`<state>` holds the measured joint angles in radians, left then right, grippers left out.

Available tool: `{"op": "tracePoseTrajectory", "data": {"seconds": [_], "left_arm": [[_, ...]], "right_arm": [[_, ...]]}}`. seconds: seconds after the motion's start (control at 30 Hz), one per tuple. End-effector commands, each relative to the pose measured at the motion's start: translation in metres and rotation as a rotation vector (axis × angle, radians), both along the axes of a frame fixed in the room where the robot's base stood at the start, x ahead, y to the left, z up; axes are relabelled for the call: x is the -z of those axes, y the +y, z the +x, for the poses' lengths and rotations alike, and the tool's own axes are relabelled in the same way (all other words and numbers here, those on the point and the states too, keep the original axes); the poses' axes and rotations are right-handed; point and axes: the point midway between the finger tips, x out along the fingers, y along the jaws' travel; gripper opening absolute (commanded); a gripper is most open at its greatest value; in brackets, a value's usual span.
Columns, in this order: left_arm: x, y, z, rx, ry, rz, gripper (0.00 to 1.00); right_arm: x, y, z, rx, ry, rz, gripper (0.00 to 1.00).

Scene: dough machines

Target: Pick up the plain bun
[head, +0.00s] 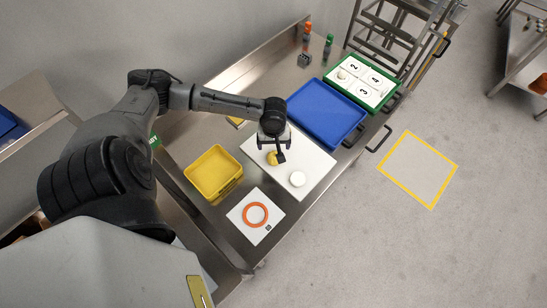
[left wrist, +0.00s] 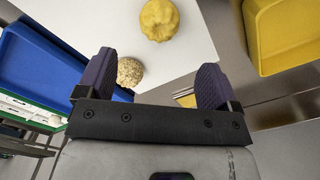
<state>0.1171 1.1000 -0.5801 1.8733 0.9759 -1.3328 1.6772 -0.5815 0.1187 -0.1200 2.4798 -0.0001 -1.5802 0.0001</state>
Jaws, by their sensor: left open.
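A yellow, lumpy bun (head: 272,158) without visible seeds lies on a white board (head: 318,158); it also shows at the top of the left wrist view (left wrist: 159,19). A speckled, coated bun (left wrist: 130,72) shows between the fingers' lines in the left wrist view, close to the left finger. I cannot tell for sure which is the plain bun. My left gripper (head: 270,149) is over the board beside the yellow bun, open and empty. My right gripper is not in view.
A blue tray (head: 325,112) lies right of the board, and a green-rimmed numbered tray (head: 384,98) beyond it. A yellow bin (head: 213,172) and a white card with an orange ring (head: 235,213) lie to the left. Bottles (head: 328,46) stand at the back.

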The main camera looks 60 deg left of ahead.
Motion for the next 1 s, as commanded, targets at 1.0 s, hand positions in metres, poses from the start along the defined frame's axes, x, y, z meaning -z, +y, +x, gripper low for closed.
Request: {"op": "tracePoseTrajectory", "data": {"seconds": [1.0], "left_arm": [[0.091, -0.002, 0.0, 0.005, -0.001, 0.002, 0.86]], "right_arm": [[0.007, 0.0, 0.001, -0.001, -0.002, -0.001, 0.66]]}}
